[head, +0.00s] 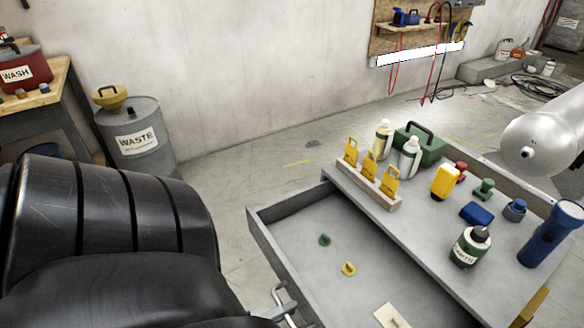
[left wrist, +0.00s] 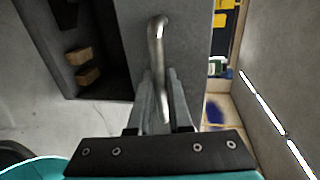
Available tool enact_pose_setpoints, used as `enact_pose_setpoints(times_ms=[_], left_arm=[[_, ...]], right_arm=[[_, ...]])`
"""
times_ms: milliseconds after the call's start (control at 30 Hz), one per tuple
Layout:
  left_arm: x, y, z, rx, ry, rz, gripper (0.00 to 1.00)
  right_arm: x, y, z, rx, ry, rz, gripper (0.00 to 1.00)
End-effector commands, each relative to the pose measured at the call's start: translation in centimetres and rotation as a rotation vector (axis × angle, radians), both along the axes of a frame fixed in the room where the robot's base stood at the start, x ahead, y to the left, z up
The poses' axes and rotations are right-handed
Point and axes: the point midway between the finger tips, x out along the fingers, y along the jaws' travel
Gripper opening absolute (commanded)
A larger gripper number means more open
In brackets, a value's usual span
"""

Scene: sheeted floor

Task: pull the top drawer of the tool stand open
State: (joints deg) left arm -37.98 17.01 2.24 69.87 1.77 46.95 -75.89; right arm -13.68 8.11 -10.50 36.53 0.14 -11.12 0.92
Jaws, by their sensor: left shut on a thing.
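The tool stand (head: 425,222) is grey, with tools on its top. Its top drawer (head: 295,222) stands pulled out toward the lower left, showing a wide stretch of its floor. In it lie a small green piece (head: 324,240), a small yellow piece (head: 348,269) and a pale flat card (head: 391,316). My left gripper (head: 280,308) is at the drawer's front, at the bottom edge of the head view, mostly hidden by my black arm. In the left wrist view its fingers (left wrist: 154,95) are shut on the metal bar handle (left wrist: 158,42). My right gripper is not in view.
On the stand are a yellow-tagged rack (head: 372,186), a green case (head: 421,143), bottles and a blue flashlight (head: 552,234). A grey waste drum (head: 136,140) and a workbench (head: 48,100) stand at the left. The floor between drum and stand is clear.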

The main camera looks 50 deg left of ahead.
Motion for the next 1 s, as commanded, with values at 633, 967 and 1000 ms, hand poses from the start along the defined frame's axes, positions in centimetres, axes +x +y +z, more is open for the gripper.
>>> enact_pose_setpoints(times_ms=[633, 967, 1000], left_arm=[[-0.07, -0.02, -0.05, -0.001, 0.001, 0.000, 0.47], [-0.04, 0.01, -0.01, 0.000, 0.000, 0.000, 0.47], [-0.11, 0.02, 0.00, 0.000, 0.001, 0.000, 0.47]], right_arm=[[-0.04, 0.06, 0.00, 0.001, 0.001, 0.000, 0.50], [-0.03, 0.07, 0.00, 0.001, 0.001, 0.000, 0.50], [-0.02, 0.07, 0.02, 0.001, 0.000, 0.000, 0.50]])
